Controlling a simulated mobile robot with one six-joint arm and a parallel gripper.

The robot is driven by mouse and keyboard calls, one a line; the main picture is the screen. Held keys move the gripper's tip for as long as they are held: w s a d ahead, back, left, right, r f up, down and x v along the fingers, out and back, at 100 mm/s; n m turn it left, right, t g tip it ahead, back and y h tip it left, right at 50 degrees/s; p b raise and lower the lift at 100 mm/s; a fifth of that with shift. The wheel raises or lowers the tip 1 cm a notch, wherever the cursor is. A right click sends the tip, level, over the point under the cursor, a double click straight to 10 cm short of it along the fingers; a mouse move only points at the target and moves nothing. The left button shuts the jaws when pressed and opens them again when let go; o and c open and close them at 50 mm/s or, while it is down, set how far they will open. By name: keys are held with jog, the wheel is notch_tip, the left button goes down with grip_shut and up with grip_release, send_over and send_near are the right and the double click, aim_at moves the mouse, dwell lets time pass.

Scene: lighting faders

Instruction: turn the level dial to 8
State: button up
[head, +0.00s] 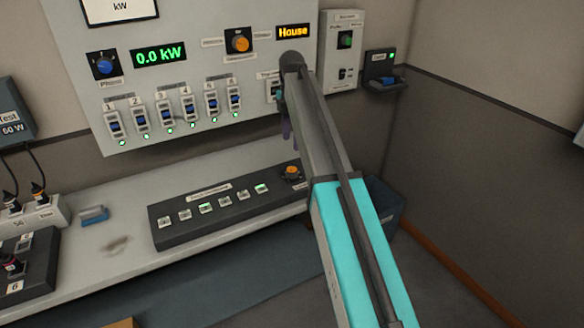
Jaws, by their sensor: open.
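Three dials show, and their small labels are too blurred to tell which is the level dial. A blue dial (104,66) is at the left of the grey wall panel, beside a green "0.0 kW" display. An orange dial (239,42) is near the panel's top, left of the "House" display. Another orange dial (292,172) is at the right end of the dark desk console, close to my arm. My gripper (287,122) is mostly hidden behind my arm, in front of the panel's lower right.
A row of several numbered faders (171,115) with green lights crosses the grey panel (195,70). The dark console (205,210) with square buttons lies on the pale bench. A small wall box (342,50) and a dark holder (386,70) are right of the panel.

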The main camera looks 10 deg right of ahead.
aim_at(292, 169)
notch_tip(292, 169, down, 13)
jog(key=shift+r+p, duration=0.1)
jog(key=shift+p, duration=1.05)
jog(key=shift+c, duration=0.4)
jog(key=c, duration=1)
jog(key=shift+o, duration=0.2)
